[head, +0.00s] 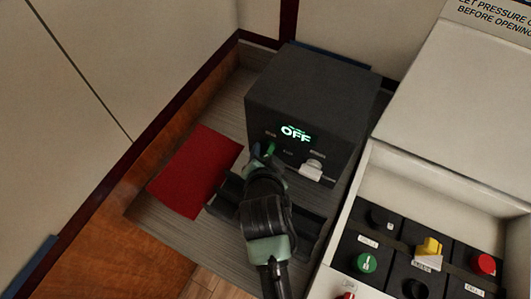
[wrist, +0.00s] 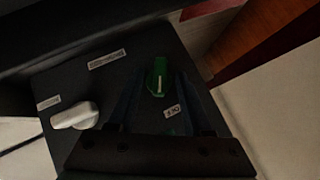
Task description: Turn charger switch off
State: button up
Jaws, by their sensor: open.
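The charger (head: 310,95) is a dark box with a lit green display (head: 296,133) reading "OFF" in the head view. Its green switch (wrist: 158,78) has a pale pointer line and shows in the wrist view, with a small label just below it. In the head view the green switch (head: 270,148) is partly hidden by my gripper (head: 262,160). My gripper is open and empty. In the wrist view its two dark fingers (wrist: 160,98) lie on either side of the green switch; I cannot tell whether they touch it.
A white knob (head: 312,169) sits to the right on the same charger face. A red mat or book (head: 196,171) lies left of the charger. A pale-framed panel at the lower right holds a green knob (head: 366,262), a yellow switch (head: 431,247) and a red knob (head: 484,264).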

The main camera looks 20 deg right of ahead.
grip_shut()
dwell(0.3)
jog(key=shift+w+r+p, duration=0.1)
jog(key=shift+p, duration=0.2)
jog(key=shift+r+g+p, duration=0.1)
jog(key=shift+g+p, duration=0.4)
jog(key=shift+w+a+n+g+h+p, duration=0.1)
jog(key=shift+n+g+h+p, duration=0.3)
jog(key=shift+n+h+p, duration=0.15)
jog(key=shift+w+n+g+h+p, duration=0.1)
jog(key=shift+n+g+h+p, duration=0.55)
jog(key=shift+g, duration=0.35)
